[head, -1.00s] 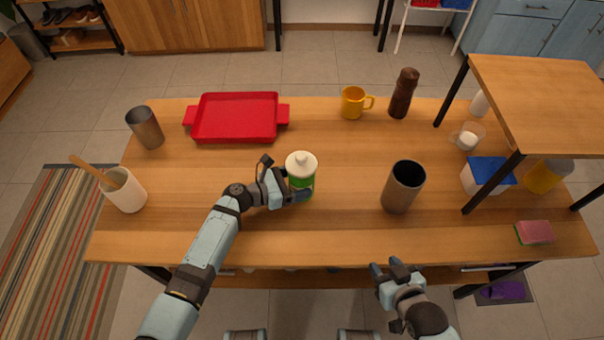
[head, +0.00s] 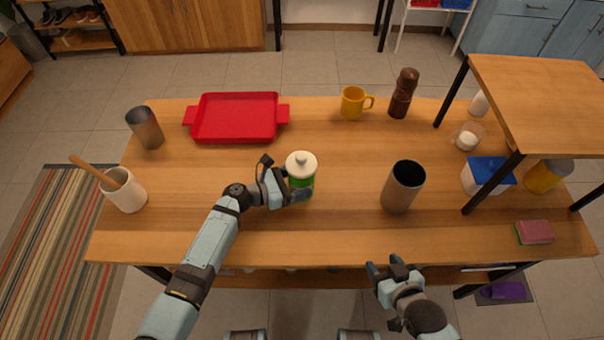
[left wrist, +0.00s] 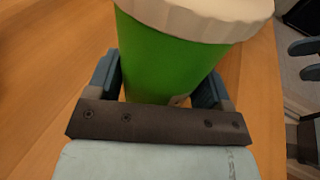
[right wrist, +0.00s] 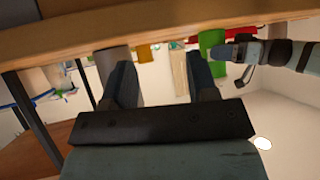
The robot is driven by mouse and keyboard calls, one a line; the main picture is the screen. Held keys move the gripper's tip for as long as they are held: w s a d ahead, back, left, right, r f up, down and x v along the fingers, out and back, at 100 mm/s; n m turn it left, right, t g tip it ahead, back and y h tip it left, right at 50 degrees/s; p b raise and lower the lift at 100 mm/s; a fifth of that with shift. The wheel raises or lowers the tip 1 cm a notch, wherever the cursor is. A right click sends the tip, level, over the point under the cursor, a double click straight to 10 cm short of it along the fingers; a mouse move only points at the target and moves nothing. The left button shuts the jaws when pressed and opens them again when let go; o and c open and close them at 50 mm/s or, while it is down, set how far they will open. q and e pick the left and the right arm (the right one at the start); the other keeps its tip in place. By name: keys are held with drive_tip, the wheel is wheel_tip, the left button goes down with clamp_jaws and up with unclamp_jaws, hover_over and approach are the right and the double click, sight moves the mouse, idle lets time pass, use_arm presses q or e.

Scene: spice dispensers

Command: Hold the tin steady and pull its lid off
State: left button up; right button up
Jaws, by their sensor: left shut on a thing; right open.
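The tin (head: 301,184) is green and stands upright on the wooden table. Its cream lid (head: 301,164), with a small knob on top, sits on it. My left gripper (head: 297,188) is shut around the tin's body, below the lid. The left wrist view shows the green body (left wrist: 170,65) between the two fingers and the lid's rim (left wrist: 200,15) above. My right gripper (head: 385,268) is open and empty, in front of the table's near edge and to the right of the tin. In the right wrist view its fingers (right wrist: 160,85) are apart with nothing between them.
A dark metal cup (head: 402,188) stands right of the tin. A red tray (head: 235,118), yellow mug (head: 352,103) and brown grinder (head: 403,93) are behind. A raised wooden shelf (head: 550,95) covers the right side. The table's near edge (head: 340,262) lies between my right gripper and the tin.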

drive_tip(key=w+a, duration=0.2)
drive_tip(key=w+a+r+y, duration=0.1)
drive_tip(key=w+a, duration=0.1)
drive_tip(key=w+a+r+g+y, duration=0.1)
drive_tip(key=w+a, duration=0.1)
drive_tip(key=a, duration=0.1)
drive_tip(key=w+a+r+n+g+y, duration=0.1)
drive_tip(key=w+a+r+n+g, duration=0.2)
drive_tip(key=a, duration=0.4)
drive_tip(key=w+a+r+n+g+y, duration=0.1)
drive_tip(key=w+a+r+n+g, duration=0.15)
drive_tip(key=a+r, duration=0.35)
drive_tip(key=w+a+r+n+g+y, duration=0.1)
drive_tip(key=w+a+r+n+g, duration=0.15)
drive_tip(key=a, duration=0.55)
wheel_tip(320, 180, up, 8)
drive_tip(key=m+g+h, duration=0.2)
drive_tip(key=h, duration=0.6)
hover_over(302, 156)
drive_tip(key=shift+a, duration=0.1)
drive_tip(key=shift+w, duration=0.1)
drive_tip(key=shift+f, duration=0.3)
wheel_tip(302, 156, down, 9)
drive_tip(key=shift+f, duration=0.1)
